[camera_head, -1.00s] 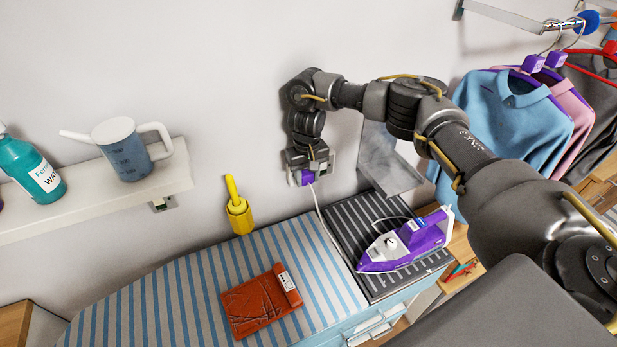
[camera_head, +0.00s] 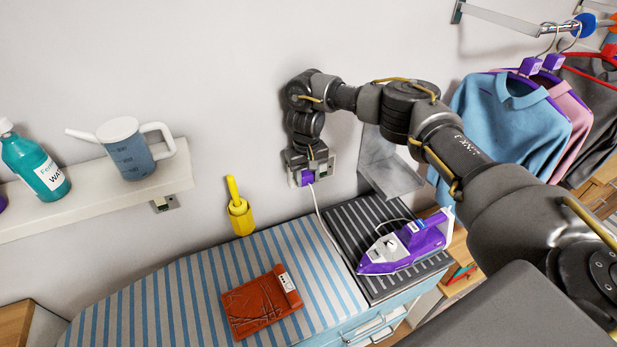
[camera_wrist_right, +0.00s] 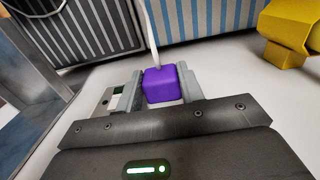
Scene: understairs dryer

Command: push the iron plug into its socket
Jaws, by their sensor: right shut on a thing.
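My right gripper (camera_head: 308,177) is at the wall above the back of the ironing surface. It is shut on the purple iron plug (camera_wrist_right: 160,84), which sits between its two fingers in the right wrist view. A white cord (camera_head: 322,217) runs from the plug down toward the purple and white iron (camera_head: 405,245). The iron rests on a dark striped mat. A pale socket plate (camera_head: 331,160) shows partly beside the gripper, and a plate also shows left of the fingers in the wrist view (camera_wrist_right: 104,101). Whether the plug's pins are in the socket is hidden. My left gripper is out of view.
A grey metal bracket (camera_head: 388,165) is fixed to the wall right of the gripper. A yellow brush holder (camera_head: 240,216) hangs to the left. A shelf (camera_head: 95,195) holds a watering can and bottle. A red-brown folded item (camera_head: 258,303) lies on the striped board.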

